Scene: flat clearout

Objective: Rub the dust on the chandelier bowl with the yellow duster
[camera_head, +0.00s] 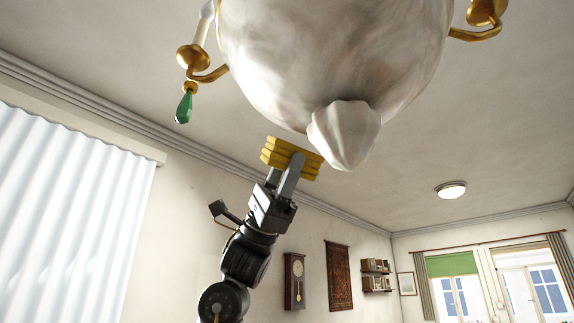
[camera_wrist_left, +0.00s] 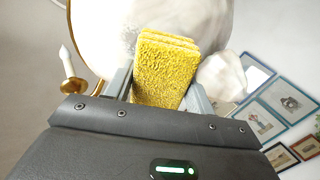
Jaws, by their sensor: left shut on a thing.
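The chandelier bowl (camera_head: 330,50) hangs at the top of the head view. It is whitish with grey-brown smudges and has a pale pointed knob (camera_head: 344,135) at its bottom. My left gripper (camera_head: 288,172) reaches up from below, shut on the yellow duster (camera_head: 292,157). The duster is just under the bowl, left of the knob; I cannot tell whether it touches. In the left wrist view the ribbed duster (camera_wrist_left: 165,70) stands between the fingers, with the bowl (camera_wrist_left: 105,40) behind it. My right gripper is not in view.
Gold arms (camera_head: 192,57) of the chandelier stick out at both sides, the left one with a candle and a green drop (camera_head: 184,107). A wall clock (camera_head: 294,281), a rug (camera_head: 339,277) and shelves (camera_head: 376,274) are on the far wall. The air below the bowl at right is clear.

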